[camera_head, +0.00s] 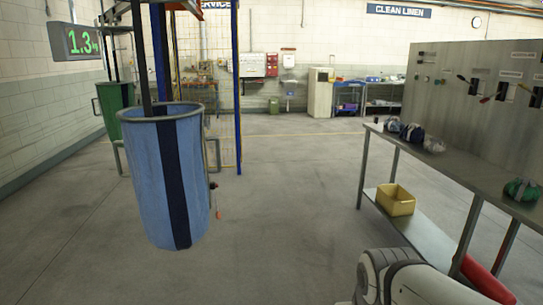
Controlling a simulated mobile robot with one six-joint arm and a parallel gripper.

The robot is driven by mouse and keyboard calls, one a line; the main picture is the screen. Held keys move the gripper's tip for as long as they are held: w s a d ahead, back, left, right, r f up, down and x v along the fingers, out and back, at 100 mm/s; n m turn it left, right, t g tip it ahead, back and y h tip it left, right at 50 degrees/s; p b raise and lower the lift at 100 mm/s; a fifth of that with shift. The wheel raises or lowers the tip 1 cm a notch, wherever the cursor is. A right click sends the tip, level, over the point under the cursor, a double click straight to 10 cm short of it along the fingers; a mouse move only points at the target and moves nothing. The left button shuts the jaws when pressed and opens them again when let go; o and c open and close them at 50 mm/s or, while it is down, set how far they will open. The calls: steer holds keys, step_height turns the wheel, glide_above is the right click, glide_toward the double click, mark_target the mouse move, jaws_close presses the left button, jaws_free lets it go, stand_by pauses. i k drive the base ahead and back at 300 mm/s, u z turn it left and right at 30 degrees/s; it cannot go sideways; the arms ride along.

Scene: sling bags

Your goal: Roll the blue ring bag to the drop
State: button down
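A tall blue bag (145,190) with a dark vertical stripe hangs at the left, its open mouth held by a round rim. Dark straps or bars rise from it past the top of the picture. Side handles or brackets stick out at its left and right. A small red-ended pull (218,214) hangs at its right side. I cannot tell which spot is the drop. My gripper is not in view; only a white and grey link of my arm shows at the bottom right, apart from the bag.
The middle floor (290,200) is clear.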

mark_target(162, 141)
steer(key=u, duration=1)
steer(key=k, duration=0.9)
steer(key=z, duration=0.2)
steer(key=i, duration=1)
steer(key=z, duration=0.05)
